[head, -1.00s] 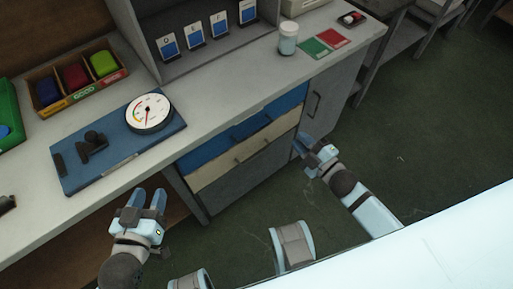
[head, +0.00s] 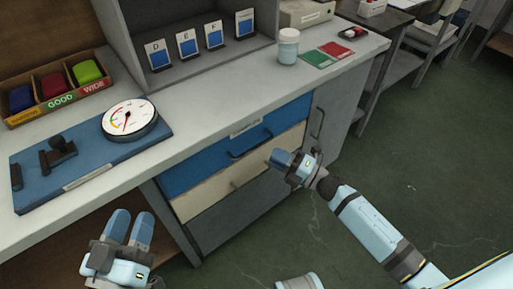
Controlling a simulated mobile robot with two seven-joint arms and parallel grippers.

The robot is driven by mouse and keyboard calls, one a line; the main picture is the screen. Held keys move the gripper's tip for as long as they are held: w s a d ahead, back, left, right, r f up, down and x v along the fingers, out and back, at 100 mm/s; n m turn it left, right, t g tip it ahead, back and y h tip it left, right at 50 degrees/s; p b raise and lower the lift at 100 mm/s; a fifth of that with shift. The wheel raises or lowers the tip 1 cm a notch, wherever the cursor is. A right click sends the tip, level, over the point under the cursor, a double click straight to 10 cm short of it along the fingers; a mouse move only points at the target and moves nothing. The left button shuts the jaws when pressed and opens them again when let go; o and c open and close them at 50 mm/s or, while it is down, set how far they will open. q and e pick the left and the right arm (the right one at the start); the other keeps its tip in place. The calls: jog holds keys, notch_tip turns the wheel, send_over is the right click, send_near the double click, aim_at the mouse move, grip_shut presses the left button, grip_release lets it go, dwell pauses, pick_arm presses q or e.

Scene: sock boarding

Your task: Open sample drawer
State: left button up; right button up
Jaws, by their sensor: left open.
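The blue top drawer (head: 200,172) is shut in the cabinet under the counter, with a dark bar handle (head: 250,145) and a small label (head: 245,129) above it, too small to read surely. A cream drawer (head: 205,198) and a grey one (head: 235,217) lie below it, both shut. My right gripper (head: 277,157) is in front of the drawers, to the right of and below the blue drawer's handle, apparently not touching it; its finger gap is hidden. My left gripper (head: 131,222) is open and empty, at the lower left before the counter.
The counter holds a dial gauge (head: 130,119) on a blue board (head: 90,165), a sorting box (head: 60,107) with coloured items, a white jar (head: 288,46) and red and green cards (head: 318,58). A grey cabinet door (head: 338,100) stands right of the drawers. The floor ahead is clear.

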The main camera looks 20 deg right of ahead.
aim_at(256, 146)
pick_arm(q)
jog(key=shift+s+d+r+t+h+b, duration=0.1)
jog(key=shift+d+r+t+h+b, duration=0.1)
jog(key=shift+r, duration=0.25)
jog(key=shift+d+r+t+h+b, duration=0.1)
jog(key=shift+r+t+b, duration=0.1)
jog(key=shift+r, duration=0.2)
pick_arm(e)
jog(key=shift+x, duration=3.5)
pick_arm(q)
jog(key=shift+a, duration=0.1)
pick_arm(e)
grip_shut()
